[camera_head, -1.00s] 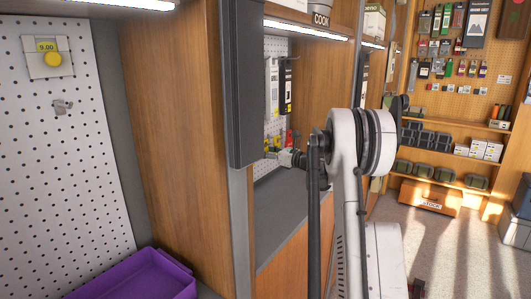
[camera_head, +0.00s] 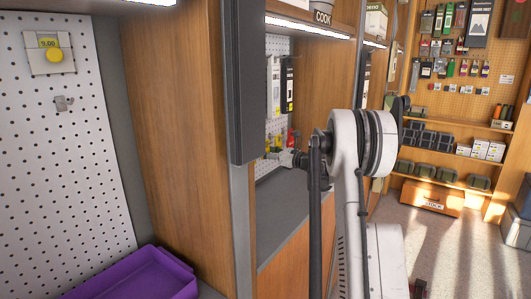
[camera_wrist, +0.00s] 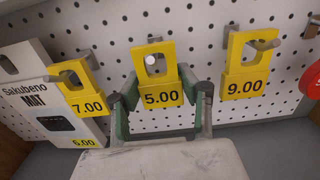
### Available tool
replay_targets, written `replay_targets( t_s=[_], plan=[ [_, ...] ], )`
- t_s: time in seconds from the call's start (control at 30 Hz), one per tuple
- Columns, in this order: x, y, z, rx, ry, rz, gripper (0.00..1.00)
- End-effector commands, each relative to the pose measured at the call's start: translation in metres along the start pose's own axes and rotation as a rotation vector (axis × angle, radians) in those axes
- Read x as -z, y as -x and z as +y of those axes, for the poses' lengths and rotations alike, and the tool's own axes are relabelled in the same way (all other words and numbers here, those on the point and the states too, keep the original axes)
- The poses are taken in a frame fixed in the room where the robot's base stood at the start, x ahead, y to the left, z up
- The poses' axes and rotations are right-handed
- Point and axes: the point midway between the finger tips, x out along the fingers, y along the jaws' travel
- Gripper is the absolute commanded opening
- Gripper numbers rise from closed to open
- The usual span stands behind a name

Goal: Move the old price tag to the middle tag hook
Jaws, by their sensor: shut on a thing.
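In the wrist view a yellow price tag marked 5.00 (camera_wrist: 160,97) is between the green-edged fingers of my gripper (camera_wrist: 160,95), which is shut on it. The tag is upright at the middle tag hook (camera_wrist: 151,60), whose pale tip shows in its cut-out; I cannot tell if the tag hangs on it. A yellow 7.00 tag (camera_wrist: 87,107) hangs to its left, and a yellow 9.00 tag (camera_wrist: 243,88) on a hook to its right. In the head view my gripper (camera_head: 284,158) is small, close to the pegboard in the far bay, and partly hidden.
A white Sakubeno box (camera_wrist: 30,75) with a 6.00 tag (camera_wrist: 84,144) stands at left in the wrist view. A red item (camera_wrist: 311,77) is at its right edge. In the head view a wooden divider (camera_head: 180,130) separates the bays; a purple bin (camera_head: 150,270) sits in the near one.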

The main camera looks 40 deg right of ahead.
Motion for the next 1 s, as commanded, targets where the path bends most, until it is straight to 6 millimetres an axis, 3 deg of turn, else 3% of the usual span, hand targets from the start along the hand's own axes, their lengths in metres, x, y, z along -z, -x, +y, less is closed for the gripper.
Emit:
replay_targets(
  t_s=[0.23,0.27,0.4,0.77,1.0],
  plan=[
    [0.0,0.0,0.0,0.0,0.0,0.0,0.12],
    [0.0,0.0,0.0,0.0,0.0,0.0,0.39],
    [0.0,0.0,0.0,0.0,0.0,0.0,0.58],
    [0.0,0.006,0.0,0.001,0.0,0.0,0.58],
    [0.0,0.044,-0.001,0.004,0.0,0.0,0.58]
  ],
)
